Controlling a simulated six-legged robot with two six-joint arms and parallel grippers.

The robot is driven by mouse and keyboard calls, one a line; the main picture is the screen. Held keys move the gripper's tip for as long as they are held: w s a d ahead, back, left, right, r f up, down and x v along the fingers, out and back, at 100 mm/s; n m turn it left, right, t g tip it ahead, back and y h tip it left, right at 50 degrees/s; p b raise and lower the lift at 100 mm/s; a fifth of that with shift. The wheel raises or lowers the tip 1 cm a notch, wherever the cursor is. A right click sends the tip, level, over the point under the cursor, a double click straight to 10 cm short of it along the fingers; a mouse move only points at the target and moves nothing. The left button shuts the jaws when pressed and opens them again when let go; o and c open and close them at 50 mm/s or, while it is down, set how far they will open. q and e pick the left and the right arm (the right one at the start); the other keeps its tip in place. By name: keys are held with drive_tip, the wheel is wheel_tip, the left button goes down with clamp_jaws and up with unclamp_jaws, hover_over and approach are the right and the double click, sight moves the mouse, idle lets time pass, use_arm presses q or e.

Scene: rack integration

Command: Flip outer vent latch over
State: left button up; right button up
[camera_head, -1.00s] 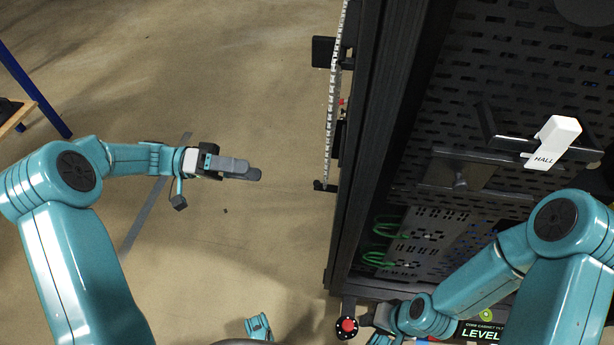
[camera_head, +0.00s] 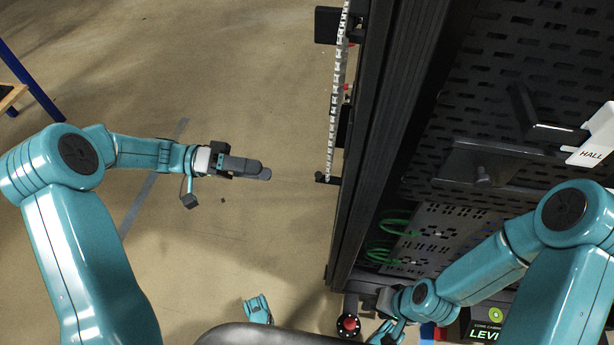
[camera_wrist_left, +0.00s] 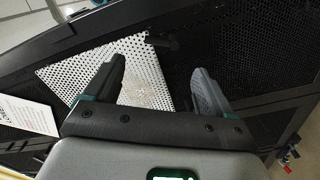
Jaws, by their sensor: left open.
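My left gripper (camera_head: 245,169) reaches out over bare floor, to the left of the black rack (camera_head: 372,130), with a clear gap between them in the head view. In the left wrist view its two fingers (camera_wrist_left: 158,82) are spread with nothing between them. Beyond them is a dark mesh panel with a white perforated vent plate (camera_wrist_left: 140,65). A small dark piece (camera_wrist_left: 163,42) sits at the plate's upper edge; I cannot tell whether it is the outer vent latch. My right gripper (camera_head: 388,332) is low by the rack's foot, partly cut off, its jaws unclear.
A white HALL sign (camera_head: 598,140) sticks out from the rack's perforated side. Green cables (camera_head: 385,240) loop below it. A red knob (camera_head: 348,324) is near the rack's lower corner. A white printed label (camera_wrist_left: 28,115) shows at the left in the wrist view.

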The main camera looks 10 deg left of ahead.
sight(317, 180)
use_arm(q)
drive_tip(key=d+b, duration=0.2)
drive_tip(key=d, duration=0.9)
drive_tip(key=shift+d, duration=0.1)
drive_tip(key=shift+c, duration=0.3)
drive_tip(key=shift+w, duration=0.1)
drive_tip(key=c, duration=0.8)
